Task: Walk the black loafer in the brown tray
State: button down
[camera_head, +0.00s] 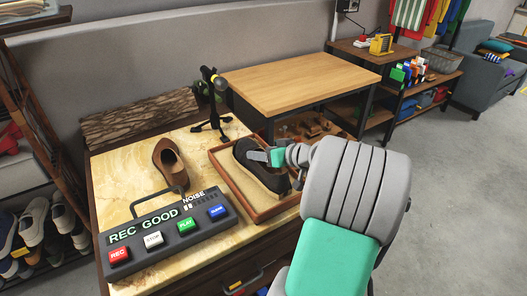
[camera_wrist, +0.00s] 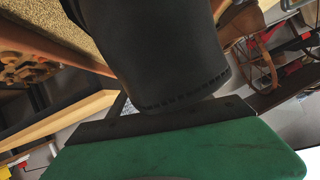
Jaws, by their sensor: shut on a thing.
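The black loafer (camera_head: 256,166) lies in or just above the brown tray (camera_head: 223,180), its toe toward the lower right; I cannot tell whether its sole touches the tray bottom. My gripper (camera_head: 266,157) is shut on the loafer near its opening, coming from the right. In the wrist view the dark loafer (camera_wrist: 160,45) fills the top middle, close against the green and black finger. The tray has a wooden rim and a light sandy bottom. My arm hides part of the tray's right side.
A brown shoe (camera_head: 170,163) stands on the marble-like top left of the tray. A recorder panel (camera_head: 166,235) with coloured buttons sits in front. A microphone on a small tripod (camera_head: 213,110) stands behind the tray. A wooden table (camera_head: 298,82) is at the back right.

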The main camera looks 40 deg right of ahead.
jog(key=shift+f+b, duration=0.45)
jog(key=shift+f, duration=0.5)
jog(key=shift+r, duration=0.1)
jog(key=shift+w+a+r+p, duration=0.1)
jog(key=shift+a+r+p, duration=0.3)
jog(key=shift+r+p, duration=0.4)
jog(key=shift+s+a+r+p, duration=0.1)
jog(key=shift+a+r+p, duration=0.35)
jog(key=shift+r, duration=0.65)
jog(key=shift+w+a+r+p, duration=0.1)
jog(key=shift+a+r+p, duration=0.25)
jog(key=shift+r+p, duration=0.5)
jog(key=shift+b, duration=0.3)
notch_tip(320, 180, down, 6)
jog(key=b, duration=0.4)
jog(key=shift+r+b, duration=0.15)
jog(key=shift+b, duration=0.2)
jog(key=shift+d+r+p, duration=0.4)
jog(key=shift+r+p, duration=0.25)
jog(key=shift+r, duration=0.35)
jog(key=shift+d+r+p, duration=0.4)
jog(key=shift+r+p, duration=0.25)
jog(key=shift+r, duration=0.3)
jog(key=shift+d+r+p, duration=0.4)
jog(key=shift+r+p, duration=0.25)
jog(key=shift+r, duration=0.35)
